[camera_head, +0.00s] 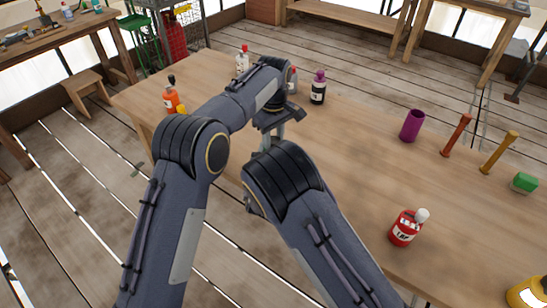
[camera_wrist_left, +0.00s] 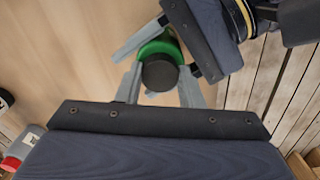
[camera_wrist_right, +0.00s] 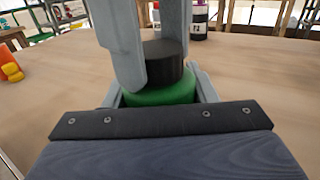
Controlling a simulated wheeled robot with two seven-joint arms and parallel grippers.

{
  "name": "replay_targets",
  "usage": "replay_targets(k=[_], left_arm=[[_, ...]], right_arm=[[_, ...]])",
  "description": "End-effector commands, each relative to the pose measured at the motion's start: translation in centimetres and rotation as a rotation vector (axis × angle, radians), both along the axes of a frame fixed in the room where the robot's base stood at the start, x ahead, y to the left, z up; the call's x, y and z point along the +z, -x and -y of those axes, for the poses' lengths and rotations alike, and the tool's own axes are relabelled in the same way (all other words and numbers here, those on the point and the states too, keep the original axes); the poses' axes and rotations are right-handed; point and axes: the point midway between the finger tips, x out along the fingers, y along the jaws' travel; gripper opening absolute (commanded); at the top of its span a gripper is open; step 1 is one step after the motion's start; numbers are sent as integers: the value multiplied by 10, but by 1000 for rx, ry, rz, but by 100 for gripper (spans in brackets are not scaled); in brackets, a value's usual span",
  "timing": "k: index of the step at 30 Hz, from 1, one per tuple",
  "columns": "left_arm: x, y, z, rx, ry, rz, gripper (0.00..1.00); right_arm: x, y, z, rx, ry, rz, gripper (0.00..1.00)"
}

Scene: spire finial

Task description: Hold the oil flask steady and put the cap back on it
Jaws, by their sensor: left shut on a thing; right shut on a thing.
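The green oil flask (camera_wrist_right: 165,92) is held low between the fingers of my right gripper (camera_wrist_right: 158,96), which is shut on it. The black cap (camera_wrist_right: 164,62) is at the top of the flask. My left gripper (camera_wrist_left: 160,92) comes from above and is shut on the cap, which also shows in the left wrist view (camera_wrist_left: 160,74) with the green flask (camera_wrist_left: 158,46) behind it. Cap and flask appear in line and touching; I cannot tell whether the cap is fully seated. In the head view my arms hide both flask and cap.
An orange bottle (camera_head: 171,101), a white bottle (camera_head: 242,62) and a dark purple-capped bottle (camera_head: 318,90) stand farther back. A purple cylinder (camera_head: 411,126) and a red bottle (camera_head: 404,229) stand on the right. The table (camera_head: 370,170) between is clear.

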Motion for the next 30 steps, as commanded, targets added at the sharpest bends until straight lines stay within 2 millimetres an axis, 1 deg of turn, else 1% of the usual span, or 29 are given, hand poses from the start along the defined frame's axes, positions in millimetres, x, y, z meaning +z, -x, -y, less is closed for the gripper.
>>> replay_targets(k=[1, 8, 9, 11, 18, 21, 24, 28, 29, 30], left_arm=[[0, 0, 0, -127, 2, 1, 6], [0, 0, 0, -749, 1, 1, 6], [0, 0, 0, -858, 2, 1, 6], [-1, 0, -1, -1019, 1, 1, 6], [-1, 0, -1, -1662, 2, 2, 6], [-1, -1, 0, -1893, 1, 2, 6], [-1, -1, 0, -2040, 0, 2, 6], [-1, -1, 0, -2029, -1, 1, 6], [-1, -1, 0, -2029, -1, 1, 36], [-1, -1, 0, -2028, -1, 1, 42]], right_arm=[[0, 0, 0, 0, 0, 0, 0], [0, 0, 0, 0, 0, 0, 0], [0, 0, 0, 0, 0, 0, 0], [0, 0, 0, 0, 0, 0, 0], [0, 0, 0, 0, 0, 0, 0], [0, 0, 0, 0, 0, 0, 0], [0, 0, 0, 0, 0, 0, 0], [0, 0, 0, 0, 0, 0, 0], [0, 0, 0, 0, 0, 0, 0], [0, 0, 0, 0, 0, 0, 0]])
